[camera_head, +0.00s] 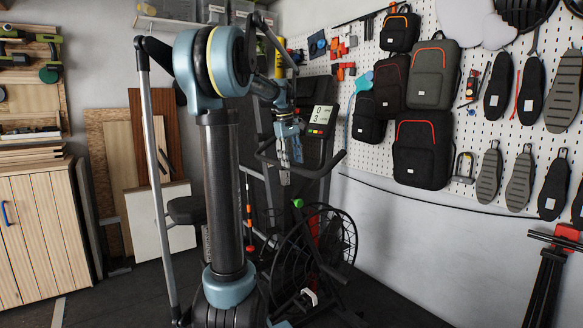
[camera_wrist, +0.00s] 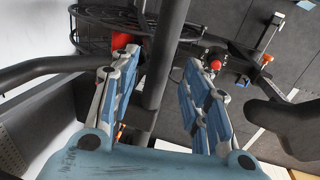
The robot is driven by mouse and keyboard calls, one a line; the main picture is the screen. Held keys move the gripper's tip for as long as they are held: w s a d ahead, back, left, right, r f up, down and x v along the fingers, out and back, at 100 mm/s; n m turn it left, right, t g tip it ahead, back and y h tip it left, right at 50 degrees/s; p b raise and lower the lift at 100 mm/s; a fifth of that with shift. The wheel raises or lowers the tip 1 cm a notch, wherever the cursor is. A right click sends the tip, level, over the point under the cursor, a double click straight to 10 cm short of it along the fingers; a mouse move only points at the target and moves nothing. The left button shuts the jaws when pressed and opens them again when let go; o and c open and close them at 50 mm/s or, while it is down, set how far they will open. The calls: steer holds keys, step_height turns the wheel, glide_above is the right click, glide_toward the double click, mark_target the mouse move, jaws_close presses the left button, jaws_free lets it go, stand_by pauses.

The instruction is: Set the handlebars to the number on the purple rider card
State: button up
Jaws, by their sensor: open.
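The handlebars (camera_head: 326,167) are black bars on the exercise bike, beneath its console (camera_head: 320,121). In the wrist view a dark bar (camera_wrist: 40,68) runs in from the left, and a dark post (camera_wrist: 165,50) passes between or beyond my fingers. My gripper (camera_head: 290,172) is open and points down at the handlebars. In the wrist view my gripper (camera_wrist: 160,80) has its blue-grey fingers spread on both sides of the post. I cannot tell if they touch it. I see no purple rider card, and the handlebar number cannot be read.
The bike's caged fan wheel (camera_head: 320,250) stands below, with a black seat (camera_head: 187,210) to the left. A pegboard with backpacks (camera_head: 423,150) and soles covers the right wall. A wooden cabinet (camera_head: 38,240) is at left.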

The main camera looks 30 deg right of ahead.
steer(key=shift+d+f, duration=0.15)
steer(key=shift+f, duration=0.55)
steer(key=shift+d+f, duration=0.1)
steer(key=shift+f, duration=0.6)
jaws_close()
steer(key=shift+r, duration=1.55)
jaws_free()
step_height(320, 180, up, 12)
steer(key=a, duration=0.2)
steer(key=shift+a+f, duration=0.2)
